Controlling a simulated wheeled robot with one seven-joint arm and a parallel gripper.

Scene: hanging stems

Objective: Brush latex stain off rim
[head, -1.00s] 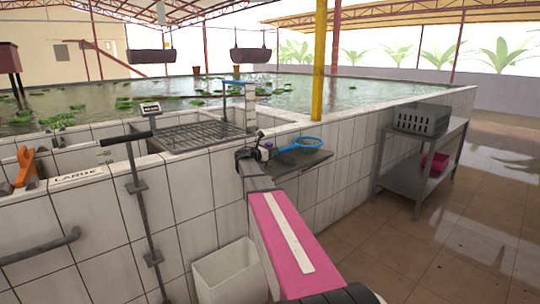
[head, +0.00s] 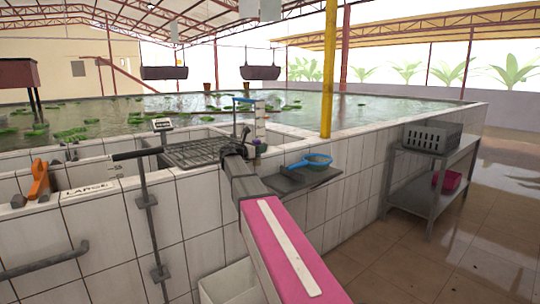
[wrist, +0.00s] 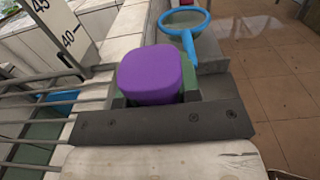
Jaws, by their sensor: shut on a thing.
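My gripper (head: 244,146) is shut on a purple block with green edges, which I take to be the brush (wrist: 152,76). The wrist view shows the block between the two dark fingers; no bristles show. I cannot tell whether the brush touches the rim. I cannot make out a latex stain.
A metal rack (head: 192,152) lies left of my gripper, near an upright numbered scale (wrist: 62,30). A blue-rimmed net (head: 317,160) rests on a grey shelf (head: 300,180) to the right. A yellow post (head: 329,70) stands behind. A grey crate (head: 432,136) sits on a side table.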

